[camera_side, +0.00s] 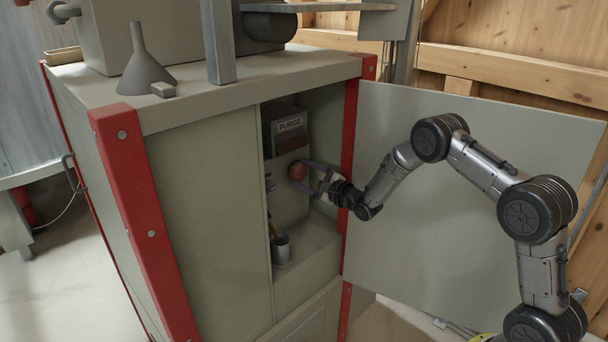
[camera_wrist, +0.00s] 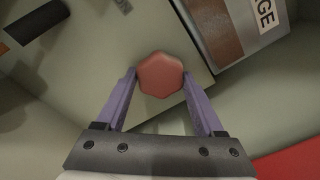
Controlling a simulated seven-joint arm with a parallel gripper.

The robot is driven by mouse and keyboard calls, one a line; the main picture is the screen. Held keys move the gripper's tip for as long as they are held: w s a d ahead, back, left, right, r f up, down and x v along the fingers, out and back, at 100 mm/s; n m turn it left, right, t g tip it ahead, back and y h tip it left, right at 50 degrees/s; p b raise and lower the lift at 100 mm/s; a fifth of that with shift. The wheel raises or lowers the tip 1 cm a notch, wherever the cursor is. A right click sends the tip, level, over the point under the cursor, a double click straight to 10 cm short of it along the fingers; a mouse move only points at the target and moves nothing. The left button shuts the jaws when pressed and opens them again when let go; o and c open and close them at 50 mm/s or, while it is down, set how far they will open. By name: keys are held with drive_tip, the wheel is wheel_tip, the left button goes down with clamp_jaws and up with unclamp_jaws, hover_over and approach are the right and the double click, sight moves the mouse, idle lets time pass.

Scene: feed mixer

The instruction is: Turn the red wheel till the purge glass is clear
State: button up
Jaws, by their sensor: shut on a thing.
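The red wheel (camera_side: 298,171) is a small lobed knob on the front of the grey purge unit (camera_side: 290,205) inside the open cabinet. In the wrist view the wheel (camera_wrist: 160,74) sits between the two purple-grey fingers of my gripper (camera_wrist: 160,82), which are shut on its sides. In the side view my gripper (camera_side: 305,172) reaches in from the right. The purge glass (camera_wrist: 208,28), under the PURGE label, looks brown and cloudy in the wrist view. It also shows dark brown in the side view (camera_side: 291,143).
The cabinet door (camera_side: 450,200) stands open to the right behind my arm. A red post (camera_side: 352,130) edges the opening. A metal cup (camera_side: 281,250) stands on the cabinet's inner ledge below the wheel. A grey funnel (camera_side: 146,72) stands on top.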

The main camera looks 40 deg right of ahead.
drive_tip(key=shift+m, duration=0.9)
drive_tip(key=o, duration=1.4)
drive_tip(key=shift+c, duration=0.2)
drive_tip(key=shift+s, duration=0.15)
drive_tip(key=s, duration=1.3)
drive_tip(key=shift+s, duration=0.3)
